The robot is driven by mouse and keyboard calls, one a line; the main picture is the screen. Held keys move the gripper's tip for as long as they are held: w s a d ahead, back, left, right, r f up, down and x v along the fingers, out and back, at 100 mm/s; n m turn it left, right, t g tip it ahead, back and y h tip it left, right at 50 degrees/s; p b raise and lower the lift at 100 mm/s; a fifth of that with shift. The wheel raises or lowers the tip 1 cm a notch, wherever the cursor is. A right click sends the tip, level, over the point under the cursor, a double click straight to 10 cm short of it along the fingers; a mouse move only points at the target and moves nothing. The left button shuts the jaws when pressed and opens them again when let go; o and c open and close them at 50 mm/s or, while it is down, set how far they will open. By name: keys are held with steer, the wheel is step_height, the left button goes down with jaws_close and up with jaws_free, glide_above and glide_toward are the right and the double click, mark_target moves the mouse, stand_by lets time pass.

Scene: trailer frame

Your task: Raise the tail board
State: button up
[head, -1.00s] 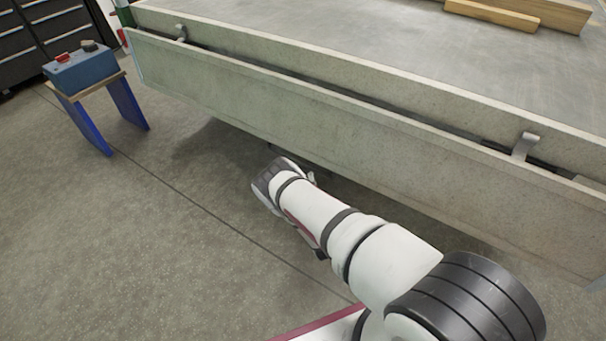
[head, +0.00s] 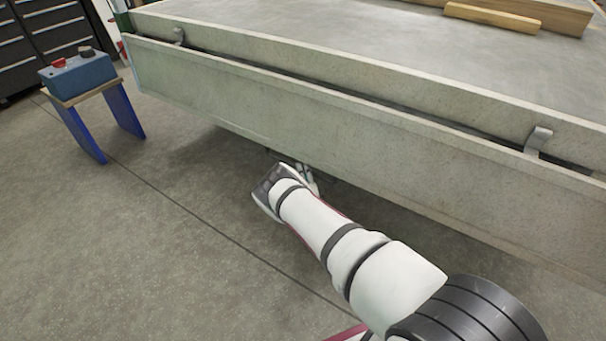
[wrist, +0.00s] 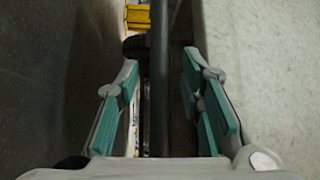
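The tail board (head: 330,130) is a long pale grey-green panel along the trailer's edge. It stands near upright, its top edge below the bed, with a dark gap between them. My gripper (head: 306,178) is low, at the board's lower edge, with its fingers partly hidden. In the wrist view the fingers (wrist: 161,80) are spread apart with teal pads. A dark bar (wrist: 159,70) runs between them; I cannot tell whether they touch it. The board's pale face (wrist: 260,70) is at right there.
Timber (head: 492,17) lies on the bed (head: 330,35). A blue box (head: 77,73) with a red button sits on a blue-legged stool at left. The floor (head: 170,240) in front is clear.

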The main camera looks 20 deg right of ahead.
steer(key=shift+w+d+r, duration=0.1)
steer(key=shift+w+d, duration=0.05)
steer(key=shift+w, duration=0.8)
jaws_close()
